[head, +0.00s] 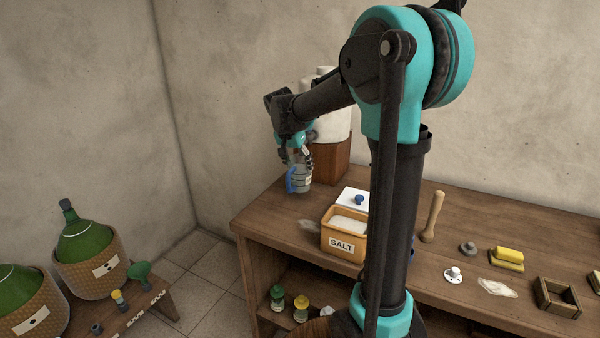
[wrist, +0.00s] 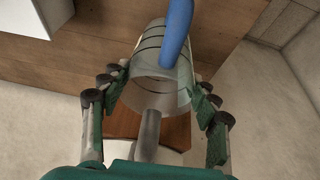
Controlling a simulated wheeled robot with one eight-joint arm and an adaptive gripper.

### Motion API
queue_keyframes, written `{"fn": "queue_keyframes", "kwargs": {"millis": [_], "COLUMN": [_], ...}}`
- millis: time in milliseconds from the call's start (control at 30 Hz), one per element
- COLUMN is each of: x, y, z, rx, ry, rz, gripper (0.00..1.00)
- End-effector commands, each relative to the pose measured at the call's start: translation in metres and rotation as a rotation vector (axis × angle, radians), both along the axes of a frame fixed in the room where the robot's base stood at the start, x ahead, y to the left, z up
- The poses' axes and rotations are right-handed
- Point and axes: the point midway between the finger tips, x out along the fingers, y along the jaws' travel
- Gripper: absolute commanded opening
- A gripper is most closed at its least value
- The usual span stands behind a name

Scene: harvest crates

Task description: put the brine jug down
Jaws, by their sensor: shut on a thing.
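The brine jug (head: 302,181) is a clear, grey-looking vessel with dark ring lines and a blue handle (head: 290,180). My gripper (head: 299,160) points down and is shut on it near the left end of the wooden bench (head: 270,211). In the wrist view the jug (wrist: 154,88) lies between the two green-padded fingers of my gripper (wrist: 160,95), with its blue handle (wrist: 177,35) at the top. The jug looks roughly upright. I cannot tell whether its base touches the bench top.
A salt box (head: 343,243) stands in front of the jug, with a white lid with a blue knob behind it. A brown block (head: 331,160) with white containers stands behind. A wooden pestle (head: 432,217) is farther right. Green demijohns (head: 88,240) stand at lower left.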

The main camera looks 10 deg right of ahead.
Motion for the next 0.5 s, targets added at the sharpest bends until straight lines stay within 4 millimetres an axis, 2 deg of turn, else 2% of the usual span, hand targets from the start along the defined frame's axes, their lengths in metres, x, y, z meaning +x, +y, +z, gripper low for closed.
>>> {"fn": "queue_keyframes", "kwargs": {"millis": [133,300,500], "x": [0.011,0.009,0.009], "y": [-0.01,-0.007,-0.007], "z": [0.0,-0.029,-0.035], "rx": [0.0,0.0,0.0], "ry": [0.0,0.0,0.0], "rz": [-0.002,0.0,0.0], "gripper": [0.15,0.15,0.15]}}
